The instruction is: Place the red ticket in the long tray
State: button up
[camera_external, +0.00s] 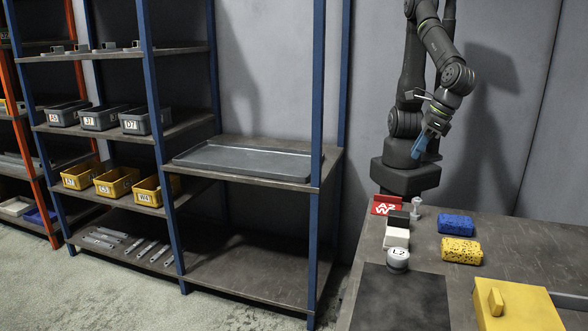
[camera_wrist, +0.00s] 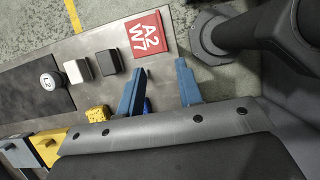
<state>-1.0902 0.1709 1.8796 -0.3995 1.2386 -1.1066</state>
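The red ticket (camera_external: 386,205) stands at the left back corner of the dark worktop, with white lettering on its face. In the wrist view the red ticket (camera_wrist: 147,38) shows the marks A2 and W7. My gripper (camera_external: 424,145) is above the back of the worktop, apart from the ticket. In the wrist view my gripper (camera_wrist: 160,68) has its two blue fingers spread, with nothing between them. The long tray (camera_external: 247,162) is grey, shallow and empty, and lies on the middle shelf of the blue-post rack.
Beside the ticket are a black block (camera_external: 397,221), a white block (camera_external: 396,238), a round L2 piece (camera_external: 398,258) and a small grey post (camera_external: 416,208). Blue (camera_external: 455,225) and yellow (camera_external: 461,251) sponges lie to the right. A blue rack post (camera_external: 317,100) stands at the tray's right.

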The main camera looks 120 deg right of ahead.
send_over(388, 196)
jog(key=s+a, duration=0.2)
notch_tip(388, 196, down, 10)
jog(key=shift+d, duration=0.1)
jog(key=shift+x, duration=2.7)
jog(key=shift+s, duration=0.1)
grip_shut()
